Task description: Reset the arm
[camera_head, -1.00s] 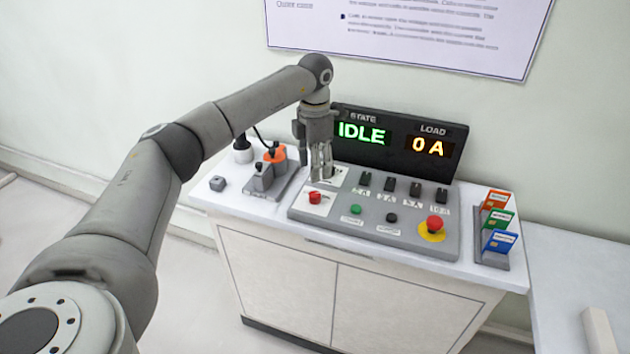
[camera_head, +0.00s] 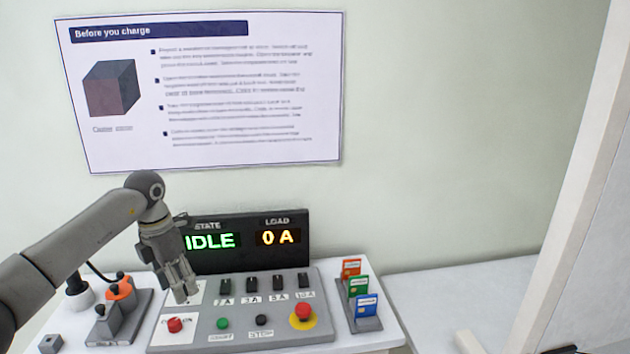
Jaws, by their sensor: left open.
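My left arm comes in from the left. Its gripper (camera_head: 184,289) hangs fingers down over the left part of the grey control panel (camera_head: 330,326), just above and beside the red button (camera_head: 175,325). The gripper is open and I see nothing held in it. Whether its fingertips touch the panel I cannot tell. The display (camera_head: 295,258) behind the panel reads IDLE and 0 A. My right gripper is not in view.
Several black switches stand on the panel, with a red mushroom button (camera_head: 303,312) at its right. Coloured cards (camera_head: 366,306) stand in a rack on the right. A grey holder with an orange part (camera_head: 122,289) stands left. A poster (camera_head: 250,95) hangs above.

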